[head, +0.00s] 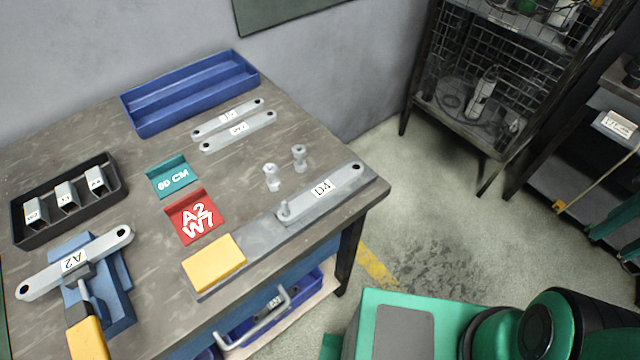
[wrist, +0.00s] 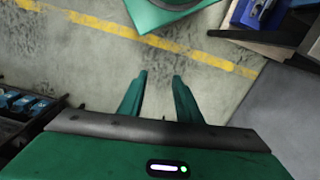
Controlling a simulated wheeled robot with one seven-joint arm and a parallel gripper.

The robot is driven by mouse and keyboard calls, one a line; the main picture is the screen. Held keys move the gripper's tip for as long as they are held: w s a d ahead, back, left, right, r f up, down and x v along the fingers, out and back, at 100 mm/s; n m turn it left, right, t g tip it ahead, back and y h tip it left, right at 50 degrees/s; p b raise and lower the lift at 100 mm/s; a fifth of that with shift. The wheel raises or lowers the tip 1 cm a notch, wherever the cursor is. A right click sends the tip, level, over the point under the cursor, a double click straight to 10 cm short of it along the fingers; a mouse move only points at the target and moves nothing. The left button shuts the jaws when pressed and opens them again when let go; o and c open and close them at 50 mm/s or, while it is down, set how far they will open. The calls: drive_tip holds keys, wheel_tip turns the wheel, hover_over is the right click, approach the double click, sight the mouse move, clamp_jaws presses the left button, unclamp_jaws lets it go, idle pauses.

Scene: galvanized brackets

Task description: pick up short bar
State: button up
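Several grey metal bars with a hole at each end lie on the workbench in the head view. Two lie side by side near the back, a rear bar (head: 211,125) and a front bar (head: 219,141); their labels are too small to read. A bar marked D4 (head: 338,185) lies at the right on a grey plate. A bar marked A2 (head: 45,279) sits across a blue vise (head: 115,290) at the left. I cannot tell which is the short bar. My gripper (wrist: 159,76) is open and empty in the wrist view, over bare floor, away from the bench.
A blue tray (head: 190,110) stands behind the bars. A black bin (head: 115,167) holds labelled pieces. A mesh rack (head: 455,118) stands right.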

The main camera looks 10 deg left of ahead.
drive_tip(key=o, duration=0.4)
drive_tip(key=shift+s+d, duration=0.1)
drive_tip(key=w+a+r+n, duration=0.3)
drive_tip(key=w+a+n, duration=0.5)
drive_tip(key=n, duration=2.6)
approach(323, 189)
drive_tip(key=shift+w+f, duration=0.1)
drive_tip(key=shift+f, duration=3.95)
